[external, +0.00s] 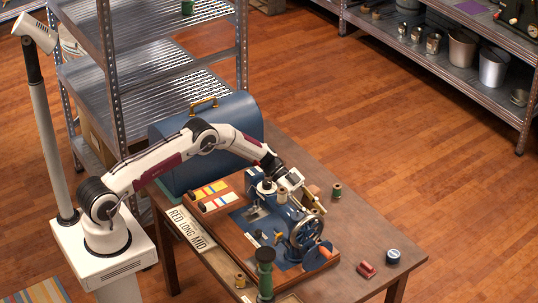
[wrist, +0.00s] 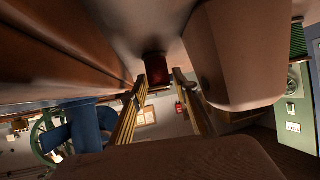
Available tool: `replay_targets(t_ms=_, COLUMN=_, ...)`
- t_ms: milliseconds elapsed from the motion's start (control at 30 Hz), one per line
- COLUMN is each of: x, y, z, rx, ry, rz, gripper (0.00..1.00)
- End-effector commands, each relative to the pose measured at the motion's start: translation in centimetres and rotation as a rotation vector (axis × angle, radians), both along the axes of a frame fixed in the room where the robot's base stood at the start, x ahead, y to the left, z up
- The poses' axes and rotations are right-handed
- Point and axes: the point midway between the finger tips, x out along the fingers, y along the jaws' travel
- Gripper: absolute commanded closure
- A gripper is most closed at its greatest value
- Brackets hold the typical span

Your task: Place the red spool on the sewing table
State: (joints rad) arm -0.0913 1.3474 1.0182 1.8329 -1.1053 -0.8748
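A small red spool-like piece (external: 367,269) lies on the wooden sewing table (external: 345,284) near its front right. My gripper (external: 313,203) is above the sewing machine's right side, apart from the red piece. The sewing machine (external: 285,222), blue with a handwheel, also shows at the left of the wrist view (wrist: 85,128).
A green spool (external: 337,190), a dark blue and white spool (external: 393,257), a yellow spool (external: 240,281) and a tall green one (external: 265,270) stand about. A blue domed case (external: 230,120) sits at the back. Bare table lies right of the machine.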

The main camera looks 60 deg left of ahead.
Motion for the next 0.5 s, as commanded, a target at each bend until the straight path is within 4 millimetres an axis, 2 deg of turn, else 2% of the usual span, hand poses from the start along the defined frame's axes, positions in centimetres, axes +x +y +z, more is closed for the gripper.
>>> replay_targets(t_ms=267, x=-0.5, y=2.1, z=1.3, rx=0.0, ry=-0.001, rz=0.003, gripper=0.71)
replay_targets(t_ms=500, x=-1.3, y=5.2, z=3.1, rx=0.0, ry=-0.002, rz=0.004, gripper=0.71)
